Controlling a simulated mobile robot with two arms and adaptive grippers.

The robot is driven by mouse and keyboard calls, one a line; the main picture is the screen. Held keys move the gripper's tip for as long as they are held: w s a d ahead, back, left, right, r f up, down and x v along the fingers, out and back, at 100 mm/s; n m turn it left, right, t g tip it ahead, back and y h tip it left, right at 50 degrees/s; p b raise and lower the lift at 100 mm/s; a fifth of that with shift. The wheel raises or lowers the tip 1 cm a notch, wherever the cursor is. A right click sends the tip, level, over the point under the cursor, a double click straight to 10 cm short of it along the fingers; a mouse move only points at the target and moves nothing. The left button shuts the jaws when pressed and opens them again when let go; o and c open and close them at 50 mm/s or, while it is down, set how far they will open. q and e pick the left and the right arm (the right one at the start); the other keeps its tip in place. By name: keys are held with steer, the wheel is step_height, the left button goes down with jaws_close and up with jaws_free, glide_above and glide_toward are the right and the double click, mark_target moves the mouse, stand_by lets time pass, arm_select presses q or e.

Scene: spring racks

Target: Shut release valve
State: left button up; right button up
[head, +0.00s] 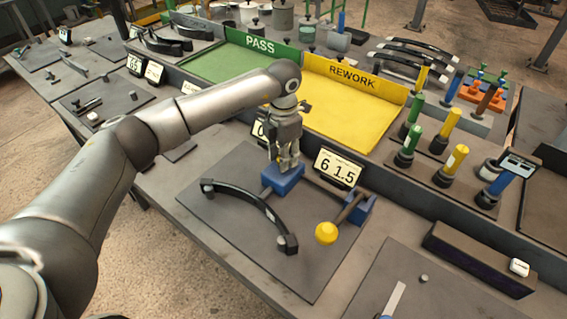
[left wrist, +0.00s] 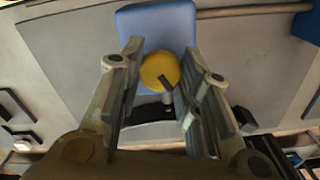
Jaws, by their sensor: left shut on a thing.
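The release valve is a yellow round knob (left wrist: 160,71) with a dark pointer mark, on top of a blue block (left wrist: 158,26). In the head view my left gripper (head: 287,162) points down onto that blue block (head: 284,181) and hides most of the knob. In the left wrist view the fingers of my left gripper (left wrist: 158,85) stand on both sides of the knob, shut on it. A rod joins this block to a second blue block (head: 357,208), which has a lever ending in a yellow ball (head: 326,233). My right gripper is not in view.
A black curved bar (head: 251,204) with end blocks lies beside the blue block on a dark mat (head: 215,212). A display reading "6 1.5" (head: 337,167) stands behind. Green PASS (head: 225,65) and yellow REWORK (head: 345,105) trays lie farther back. Colored-handled tools (head: 455,157) stand at right.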

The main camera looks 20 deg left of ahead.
arm_select(q)
steer(key=m+b, duration=0.2)
steer(key=shift+f+m, duration=0.1)
steer(key=shift+m, duration=0.2)
steer(key=shift+m+b, duration=0.9)
steer(key=shift+m, duration=0.3)
steer(key=shift+r, duration=0.2)
steer(key=o, duration=1.1)
steer(key=shift+c, duration=0.2)
step_height(320, 180, up, 12)
